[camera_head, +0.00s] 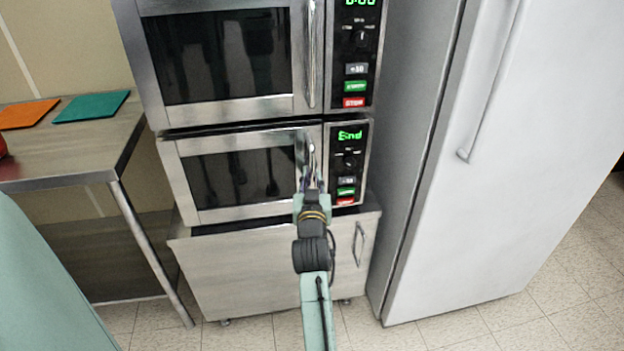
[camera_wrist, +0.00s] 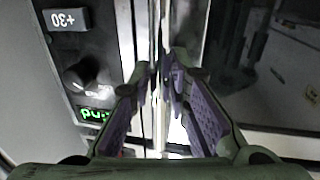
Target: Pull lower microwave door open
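The lower microwave (camera_head: 240,170) sits under a second microwave, and its display reads "End". Its dark-windowed door looks closed. The vertical metal door handle (camera_head: 311,158) is at the door's right side, beside the control panel (camera_head: 347,165). My gripper (camera_head: 311,182) is at the lower part of this handle. In the wrist view, which is turned upside down, my gripper (camera_wrist: 162,75) has one purple-padded finger on each side of the bright handle bar (camera_wrist: 160,110). The fingertips come close together and look shut on the bar. The exact contact is partly hidden by the fingers.
The upper microwave (camera_head: 220,55) is directly above. A cabinet (camera_head: 250,270) stands below. A tall refrigerator (camera_head: 520,170) is close on the right. A metal table (camera_head: 75,150) with an orange mat (camera_head: 25,113) and a green mat (camera_head: 92,106) stands left. Tiled floor shows in front.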

